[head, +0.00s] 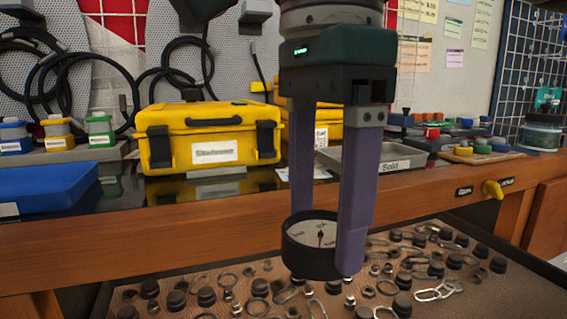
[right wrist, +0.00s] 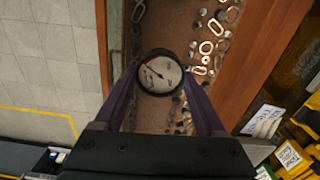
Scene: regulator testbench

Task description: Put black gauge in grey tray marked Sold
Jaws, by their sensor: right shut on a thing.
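My right gripper (head: 322,250) is shut on the black gauge (head: 308,262), a round black-rimmed gauge with a white face. The gauge hangs between the two purple fingers above an open drawer of small parts. In the right wrist view the gauge (right wrist: 160,73) sits between the fingertips (right wrist: 160,80), its face towards the camera. The grey tray marked Sold (head: 398,164) stands on the bench behind and to the right of the gripper, partly hidden by the fingers. My left gripper is not in view.
The open drawer (head: 250,269) holds several rings, nuts and black caps. The wooden bench edge (head: 150,229) runs between drawer and tray. A yellow case (head: 207,135) and a blue tray (head: 45,187) stand to the left. Several coloured parts (head: 480,146) lie right of the grey tray.

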